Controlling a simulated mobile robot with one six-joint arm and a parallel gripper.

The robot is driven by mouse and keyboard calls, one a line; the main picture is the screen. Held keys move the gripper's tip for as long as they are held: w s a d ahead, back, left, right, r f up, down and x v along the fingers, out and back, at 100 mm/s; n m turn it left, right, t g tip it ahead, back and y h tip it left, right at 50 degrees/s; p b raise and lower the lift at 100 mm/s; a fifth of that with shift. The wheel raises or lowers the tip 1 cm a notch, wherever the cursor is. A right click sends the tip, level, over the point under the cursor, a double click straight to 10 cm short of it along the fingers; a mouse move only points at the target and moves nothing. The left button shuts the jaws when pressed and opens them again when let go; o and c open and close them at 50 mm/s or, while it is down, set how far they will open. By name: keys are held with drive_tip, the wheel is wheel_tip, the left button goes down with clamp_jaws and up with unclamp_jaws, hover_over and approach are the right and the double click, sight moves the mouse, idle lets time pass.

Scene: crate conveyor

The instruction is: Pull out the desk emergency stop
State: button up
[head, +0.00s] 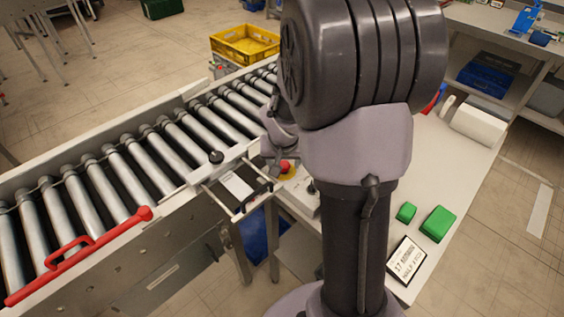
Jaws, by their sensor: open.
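The desk emergency stop (286,168) is a small red button on a yellow base, at the desk's left end beside the conveyor. Part of it is hidden by my arm, and I cannot tell whether the button is pressed in or out. My gripper (274,150) shows only in part, small and dark grey, close above and left of the red button in the picture. My large arm hides the rest of it. Its jaws are open, with nothing seen in them. I cannot tell whether it touches the button.
The roller conveyor (130,185) fills the left, with a red handle (85,252) on its near edge. A metal bracket (238,188) juts out beside the stop. Green blocks (437,223), a label card (406,261) and a paper roll (478,124) lie on the white desk (455,180).

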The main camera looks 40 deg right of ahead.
clamp_jaws()
idle(1.4)
